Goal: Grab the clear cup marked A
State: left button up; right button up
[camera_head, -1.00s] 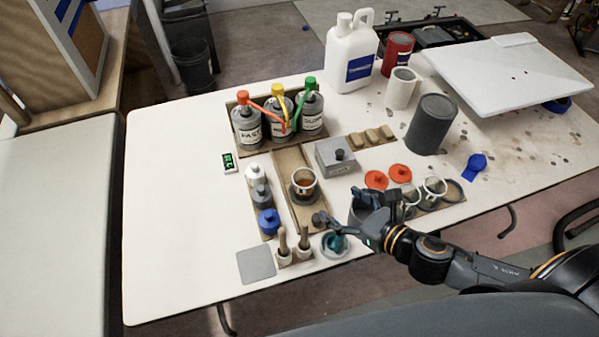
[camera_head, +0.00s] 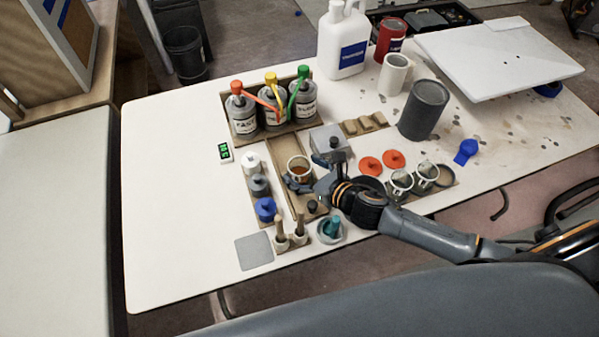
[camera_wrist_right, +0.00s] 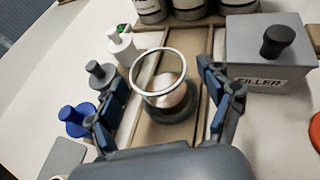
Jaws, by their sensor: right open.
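A clear cup (camera_head: 299,168) with amber-brown contents stands in a long wooden tray (camera_head: 283,150) near the middle of the table. In the right wrist view the cup (camera_wrist_right: 158,72) shows a pale rim and rests on a round dark base. No letter on it can be read. Two more clear cups, one (camera_head: 400,183) and another (camera_head: 426,176), stand in a holder to the right. My right gripper (camera_head: 313,172) is open at the cup; in the right wrist view its fingers (camera_wrist_right: 166,98) lie on either side of it, with gaps visible. My left gripper is not in view.
A grey filler box (camera_head: 327,142) stands right of the cup. Small bottles with white, grey and blue (camera_head: 265,208) tops line the left side. Labelled cans (camera_head: 242,120) stand behind. Brushes (camera_head: 281,232) stand in front. The left table area is clear.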

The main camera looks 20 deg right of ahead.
jog(key=shift+w+a+f, duration=0.25)
jog(key=shift+w+a, duration=0.05)
jog(key=shift+w, duration=0.3)
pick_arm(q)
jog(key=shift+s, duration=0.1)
pick_arm(e)
jog(key=shift+s, duration=0.1)
jog(key=shift+c, duration=1.3)
jog(key=c, duration=1)
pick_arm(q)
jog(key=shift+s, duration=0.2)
pick_arm(e)
jog(key=shift+c, duration=0.2)
